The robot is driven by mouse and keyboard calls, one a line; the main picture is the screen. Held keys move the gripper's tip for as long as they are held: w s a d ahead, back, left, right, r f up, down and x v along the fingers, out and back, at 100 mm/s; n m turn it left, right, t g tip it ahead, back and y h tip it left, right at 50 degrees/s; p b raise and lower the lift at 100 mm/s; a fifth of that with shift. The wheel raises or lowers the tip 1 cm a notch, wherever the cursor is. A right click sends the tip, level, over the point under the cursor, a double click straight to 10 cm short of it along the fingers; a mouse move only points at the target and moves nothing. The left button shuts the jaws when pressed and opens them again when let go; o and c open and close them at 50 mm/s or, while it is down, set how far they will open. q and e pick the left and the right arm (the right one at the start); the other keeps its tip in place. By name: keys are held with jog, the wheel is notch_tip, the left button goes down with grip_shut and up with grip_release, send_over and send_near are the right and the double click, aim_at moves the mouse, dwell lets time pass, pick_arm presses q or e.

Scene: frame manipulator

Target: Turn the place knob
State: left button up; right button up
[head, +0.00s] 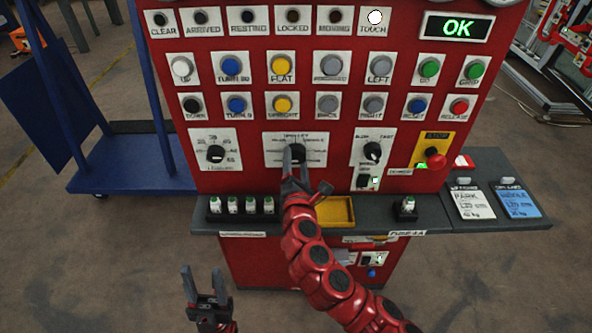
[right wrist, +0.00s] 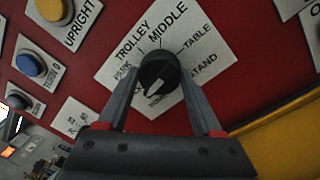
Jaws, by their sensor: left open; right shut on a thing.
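The place knob (right wrist: 159,70) is a black round knob on a white label plate with words such as PARK, TROLLEY, MIDDLE, TABLE and STAND. In the right wrist view its white pointer mark faces the lower left, towards a small word that I cannot read surely. In the head view the place knob (head: 298,153) sits mid-panel, partly hidden by my right gripper (head: 293,167). My right gripper (right wrist: 160,93) has its fingers on both sides of the knob, shut on it. My left gripper (head: 203,283) is open and empty, low in front of the panel.
The red panel (head: 240,175) carries rows of coloured buttons, another dial (head: 215,153) to the left and a speed knob (head: 373,151) to the right. A blue trolley (head: 130,172) stands left.

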jog(key=m+b, duration=0.7)
jog(key=b, duration=0.1)
jog(key=m+b, duration=0.3)
jog(key=m, duration=0.1)
jog(key=shift+a+f+m+h+b, duration=0.1)
jog(key=shift+f+m+h+b, duration=0.2)
jog(key=shift+b, duration=0.1)
jog(key=m+h+b, duration=0.1)
jog(key=m+b, duration=1)
jog(key=shift+r, duration=0.15)
jog(key=m+b, duration=0.2)
jog(key=m, duration=0.1)
jog(key=shift+r+m+b, duration=0.25)
jog(key=shift+m+b, duration=1.05)
jog(key=shift+m, duration=0.5)
jog(key=o, duration=1.4)
